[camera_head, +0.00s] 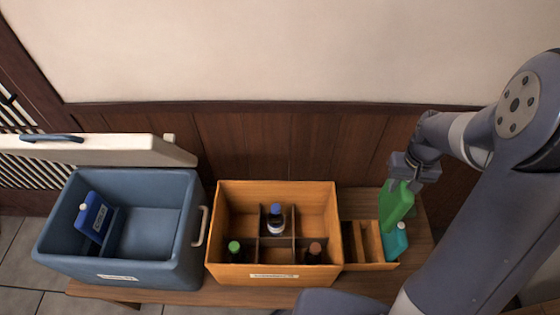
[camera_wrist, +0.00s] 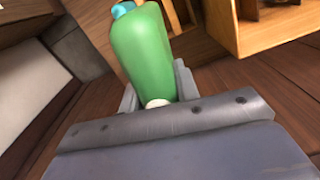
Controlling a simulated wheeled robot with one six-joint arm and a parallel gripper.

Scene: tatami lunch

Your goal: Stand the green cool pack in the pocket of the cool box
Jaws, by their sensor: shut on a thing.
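The green cool pack (camera_head: 397,205) hangs tilted below my gripper (camera_head: 403,180) at the right, above the slotted wooden rack. In the wrist view my gripper (camera_wrist: 158,95) is shut on the green pack (camera_wrist: 146,50) at its white-capped end. The blue cool box (camera_head: 185,235) stands open at the left, far from my gripper. A blue cool pack (camera_head: 94,216) with a white cap leans at the left inside it, next to a low divider (camera_head: 112,225). The pocket's full outline is partly hidden.
A wooden crate (camera_head: 325,200) with several compartments holds bottles between the cool box and the slotted rack (camera_head: 365,243). A teal cool pack (camera_head: 396,243) stands in the rack, close to the green pack. The open lid (camera_head: 100,150) stands behind the box; its handle (camera_head: 201,226) sticks out right.

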